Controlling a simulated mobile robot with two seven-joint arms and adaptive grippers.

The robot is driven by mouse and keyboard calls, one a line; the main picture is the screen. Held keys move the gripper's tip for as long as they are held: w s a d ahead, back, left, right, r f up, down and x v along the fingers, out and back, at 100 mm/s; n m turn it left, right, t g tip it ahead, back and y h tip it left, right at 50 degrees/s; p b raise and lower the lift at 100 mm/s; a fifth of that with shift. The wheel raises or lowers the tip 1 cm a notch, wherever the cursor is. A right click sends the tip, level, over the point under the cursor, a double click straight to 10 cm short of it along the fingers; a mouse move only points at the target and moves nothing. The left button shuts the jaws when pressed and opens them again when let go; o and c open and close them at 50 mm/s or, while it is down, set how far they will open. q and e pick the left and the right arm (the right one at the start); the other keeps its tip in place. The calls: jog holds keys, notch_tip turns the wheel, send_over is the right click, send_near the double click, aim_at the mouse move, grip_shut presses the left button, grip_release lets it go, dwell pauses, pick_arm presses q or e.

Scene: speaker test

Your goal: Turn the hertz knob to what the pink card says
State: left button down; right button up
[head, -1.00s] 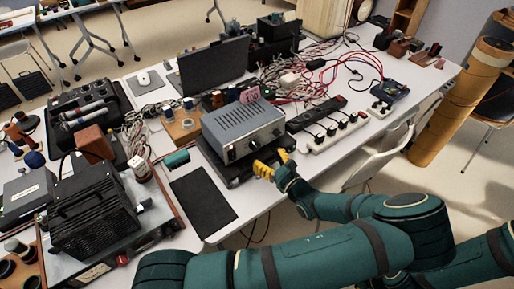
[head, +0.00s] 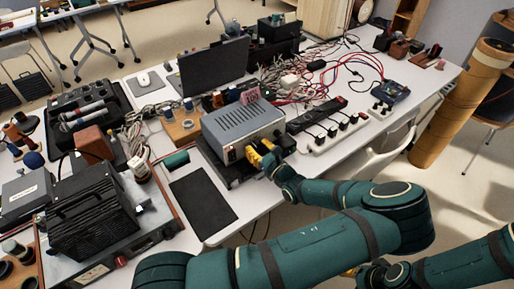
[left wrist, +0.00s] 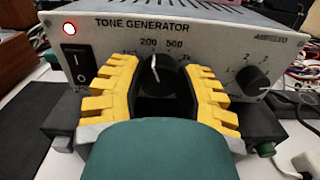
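The grey tone generator (head: 243,122) stands on a dark base on the table. A pink card (head: 250,95) stands behind its top edge; its number is small, perhaps 200. In the left wrist view the black hertz knob (left wrist: 157,69) has a white line pointing roughly upward, near the 200 label; 500 is to the right. My left gripper (head: 260,155) is at the front panel. Its yellow fingers are apart on either side of the knob, with gaps visible. My right gripper (head: 350,271) shows only as a small yellow part below the left arm.
Another knob (left wrist: 251,78) is on the right. Power strips (head: 335,130) lie right of the generator. A black mat (head: 203,198) lies in front-left.

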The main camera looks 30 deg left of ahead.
dwell(0.3)
pick_arm(q)
jog(key=shift+r+n+p, duration=0.1)
jog(key=shift+n+p, duration=0.4)
jog(key=shift+n, duration=0.2)
jog(key=shift+n+p, duration=0.35)
jog(key=shift+n, duration=0.35)
jog(key=shift+a+n+p, duration=0.1)
jog(key=shift+n+p, duration=0.7)
jog(key=shift+n, duration=1.7)
jog(key=c, duration=0.6)
grip_release()
